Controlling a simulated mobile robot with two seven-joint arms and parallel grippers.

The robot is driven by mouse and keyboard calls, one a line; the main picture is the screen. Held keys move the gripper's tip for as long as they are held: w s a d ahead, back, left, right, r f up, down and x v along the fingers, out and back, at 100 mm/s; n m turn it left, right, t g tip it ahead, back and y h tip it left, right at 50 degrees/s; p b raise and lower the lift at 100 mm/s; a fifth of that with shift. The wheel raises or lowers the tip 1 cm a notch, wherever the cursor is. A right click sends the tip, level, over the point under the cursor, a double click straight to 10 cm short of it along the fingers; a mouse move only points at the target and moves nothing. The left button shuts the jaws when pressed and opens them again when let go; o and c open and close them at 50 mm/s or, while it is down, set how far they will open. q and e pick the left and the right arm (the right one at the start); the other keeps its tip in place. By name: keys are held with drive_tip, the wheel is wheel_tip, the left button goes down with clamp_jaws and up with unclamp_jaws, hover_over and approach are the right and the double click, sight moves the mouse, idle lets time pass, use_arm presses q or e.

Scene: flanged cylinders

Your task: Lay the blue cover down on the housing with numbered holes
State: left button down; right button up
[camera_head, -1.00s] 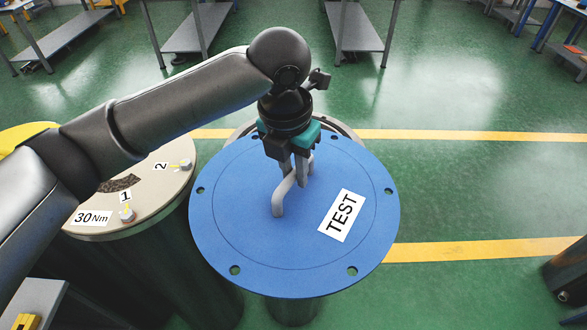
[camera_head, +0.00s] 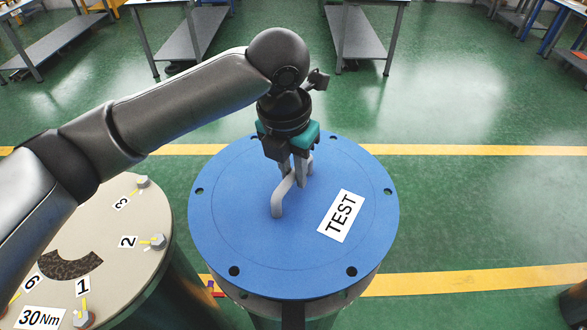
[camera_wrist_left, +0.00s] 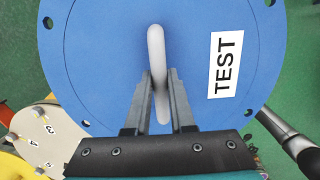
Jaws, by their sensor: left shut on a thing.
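The blue cover (camera_head: 250,235) is a flat round disc with holes along its edge, a TEST label and a grey bar handle (camera_head: 279,203). My left gripper (camera_head: 297,178) is shut on this handle; the grip also shows in the left wrist view (camera_wrist_left: 160,85). The cover looks level, over a grey round housing (camera_head: 345,300) whose rim shows below the cover's front edge. Most of that housing's top is hidden, and I see no numbers on it. I cannot tell whether cover and rim touch. My right gripper is not in view.
A beige-topped cylinder (camera_head: 110,235) with numbered bolts and a 30 Nm label stands close on the left, partly under my left arm. Grey benches (camera_head: 365,45) stand far back.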

sight(294, 193)
use_arm(q)
drive_tip(key=shift+r, duration=0.2)
idle(0.3)
drive_tip(key=shift+f+b, duration=0.9)
drive_tip(key=shift+f, duration=1.5)
drive_tip(key=shift+p, duration=0.95)
drive_tip(key=shift+f, duration=0.8)
idle(3.4)
